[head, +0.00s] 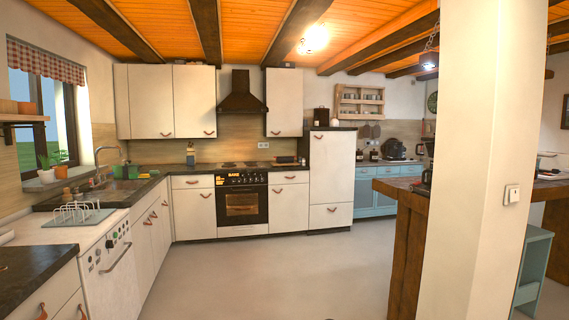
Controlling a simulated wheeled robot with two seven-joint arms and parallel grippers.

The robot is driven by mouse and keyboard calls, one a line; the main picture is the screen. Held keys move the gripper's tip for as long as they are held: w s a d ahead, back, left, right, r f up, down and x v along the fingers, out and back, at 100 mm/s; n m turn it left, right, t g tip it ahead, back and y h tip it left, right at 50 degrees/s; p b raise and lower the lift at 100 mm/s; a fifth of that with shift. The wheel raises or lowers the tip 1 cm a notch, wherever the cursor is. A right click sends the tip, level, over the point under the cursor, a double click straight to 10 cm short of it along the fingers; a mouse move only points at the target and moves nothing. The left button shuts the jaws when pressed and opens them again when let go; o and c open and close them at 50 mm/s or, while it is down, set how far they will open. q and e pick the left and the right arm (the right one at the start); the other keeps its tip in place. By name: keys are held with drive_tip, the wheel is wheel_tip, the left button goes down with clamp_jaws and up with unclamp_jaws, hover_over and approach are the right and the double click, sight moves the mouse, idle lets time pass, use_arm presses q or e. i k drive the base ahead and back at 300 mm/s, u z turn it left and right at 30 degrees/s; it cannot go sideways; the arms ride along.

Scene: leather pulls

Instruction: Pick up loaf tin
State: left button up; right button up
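I cannot make out a loaf tin for certain in the head view. A small dark, low object (287,160) lies on the counter to the right of the stove, too small to identify. Neither of my grippers is in view.
A white pillar (492,150) stands close on the right, by a wooden-sided counter (408,250). Left are a dish rack (78,213) and a white dishwasher (110,275). A stove (241,203) is at the back. The grey floor (265,275) between is clear.

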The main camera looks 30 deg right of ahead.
sight(288, 159)
drive_tip(key=z, duration=0.5)
drive_tip(key=i, duration=2.2)
drive_tip(key=z, duration=0.85)
drive_tip(key=i, duration=5.4)
drive_tip(key=u, duration=0.4)
